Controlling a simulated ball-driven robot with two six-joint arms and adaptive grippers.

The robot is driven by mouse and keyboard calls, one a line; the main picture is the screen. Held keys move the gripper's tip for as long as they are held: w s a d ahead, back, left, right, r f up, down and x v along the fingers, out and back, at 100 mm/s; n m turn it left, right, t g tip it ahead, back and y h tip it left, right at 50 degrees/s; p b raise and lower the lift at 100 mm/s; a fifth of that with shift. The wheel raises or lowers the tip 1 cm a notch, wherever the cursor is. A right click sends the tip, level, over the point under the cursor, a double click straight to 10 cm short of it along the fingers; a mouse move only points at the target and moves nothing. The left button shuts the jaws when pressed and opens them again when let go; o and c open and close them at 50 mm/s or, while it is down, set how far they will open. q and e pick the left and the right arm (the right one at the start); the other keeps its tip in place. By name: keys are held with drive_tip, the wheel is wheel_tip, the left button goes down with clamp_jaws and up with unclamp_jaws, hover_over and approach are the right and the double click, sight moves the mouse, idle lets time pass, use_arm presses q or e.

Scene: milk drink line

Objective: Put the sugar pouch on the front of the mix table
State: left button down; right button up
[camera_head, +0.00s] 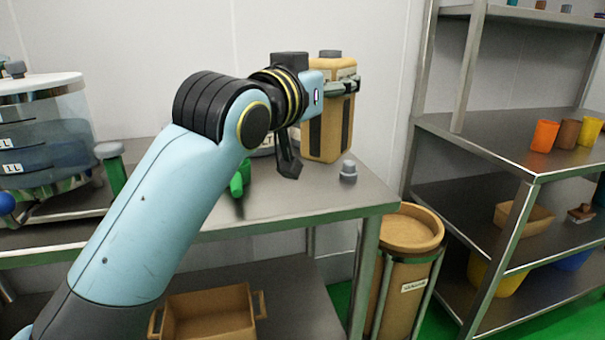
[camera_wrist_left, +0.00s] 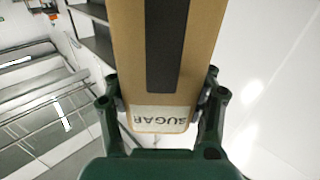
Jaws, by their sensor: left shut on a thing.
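The sugar pouch (camera_head: 325,135) is a tan, upright box-like pouch with dark stripes and a grey cap. In the head view it is at the back right of the steel table (camera_head: 280,203). I cannot tell whether its base touches the table. My left gripper (camera_head: 343,87) is shut on its upper part. In the left wrist view the pouch (camera_wrist_left: 198,60) shows its SUGAR label between the two dark green fingers of the left gripper (camera_wrist_left: 160,112). My left arm hides part of the table. My right gripper is not in view.
A small grey-capped item (camera_head: 348,170) stands on the table near the pouch. A clear tank (camera_head: 45,135) stands at left. A brown bin (camera_head: 405,260) and shelves (camera_head: 500,145) are at right. The table's front right is clear.

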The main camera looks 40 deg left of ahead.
use_arm(q)
drive_tip(key=w+a+f+b, duration=0.3)
drive_tip(key=w+a+f, duration=0.3)
drive_tip(key=a+f, duration=0.3)
drive_tip(key=shift+a+f, duration=0.25)
drive_tip(key=shift+f, duration=0.55)
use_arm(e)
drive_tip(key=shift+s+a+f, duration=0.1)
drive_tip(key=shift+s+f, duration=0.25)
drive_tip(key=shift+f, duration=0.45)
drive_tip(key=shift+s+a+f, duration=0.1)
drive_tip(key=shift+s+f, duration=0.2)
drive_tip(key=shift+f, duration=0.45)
use_arm(q)
drive_tip(key=shift+f, duration=0.15)
drive_tip(key=shift+c, duration=2.2)
unclamp_jaws()
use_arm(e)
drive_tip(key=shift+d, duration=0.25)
use_arm(q)
drive_tip(key=s+d, duration=0.1)
drive_tip(key=s, duration=1.1)
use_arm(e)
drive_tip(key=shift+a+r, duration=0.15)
